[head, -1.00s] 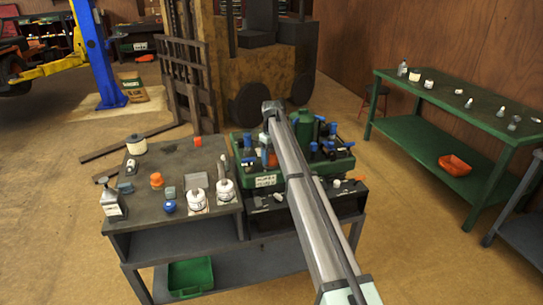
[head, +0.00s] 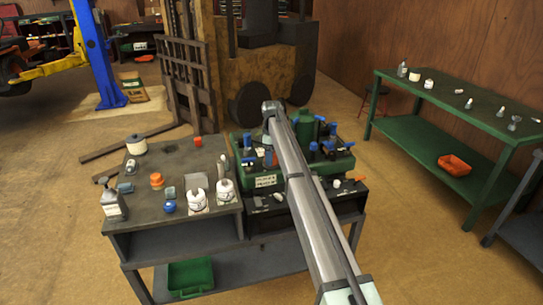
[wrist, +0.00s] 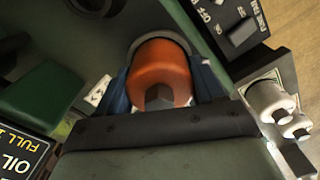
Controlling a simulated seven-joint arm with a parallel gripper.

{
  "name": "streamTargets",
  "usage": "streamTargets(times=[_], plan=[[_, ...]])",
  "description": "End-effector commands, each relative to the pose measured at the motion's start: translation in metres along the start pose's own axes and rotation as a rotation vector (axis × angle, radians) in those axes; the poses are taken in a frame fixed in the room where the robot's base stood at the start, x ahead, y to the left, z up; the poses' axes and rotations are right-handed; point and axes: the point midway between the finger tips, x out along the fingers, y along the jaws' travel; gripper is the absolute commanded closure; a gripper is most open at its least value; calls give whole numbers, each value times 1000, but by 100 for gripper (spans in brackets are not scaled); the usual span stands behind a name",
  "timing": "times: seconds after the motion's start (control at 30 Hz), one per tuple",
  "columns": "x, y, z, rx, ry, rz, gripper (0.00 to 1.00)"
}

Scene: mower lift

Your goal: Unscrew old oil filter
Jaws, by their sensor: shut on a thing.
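The oil filter is an orange rounded can with a grey hex nub, seen in the wrist view (wrist: 165,62). It sits in a round opening of the dark green engine body (wrist: 90,30). My gripper (wrist: 163,88) has its blue fingers on either side of the filter and is shut on it. In the head view the green engine (head: 340,167) stands on the right part of the bench, and my arm hides much of the filter and gripper. Whether the filter has turned in its seat cannot be told.
The grey bench (head: 172,160) holds several bottles, orange and blue caps and a spray bottle (head: 113,205). Blue-handled parts stand on the engine around my gripper. White fittings (wrist: 275,103) lie close to it. A green side table (head: 440,93) stands apart at the right.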

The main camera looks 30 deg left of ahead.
Motion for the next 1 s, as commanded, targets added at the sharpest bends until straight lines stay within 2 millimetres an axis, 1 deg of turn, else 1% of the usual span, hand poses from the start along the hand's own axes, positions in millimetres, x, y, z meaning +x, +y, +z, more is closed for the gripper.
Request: streamTargets(times=[0.1,0.23,0.67,0.77,1.0], plan=[[0,0,0,-110,-1,0,64],[0,0,0,-190,-1,0,64],[0,0,0,-233,-1,0,64],[0,0,0,-306,-1,0,64],[0,0,0,-556,-1,0,64]])
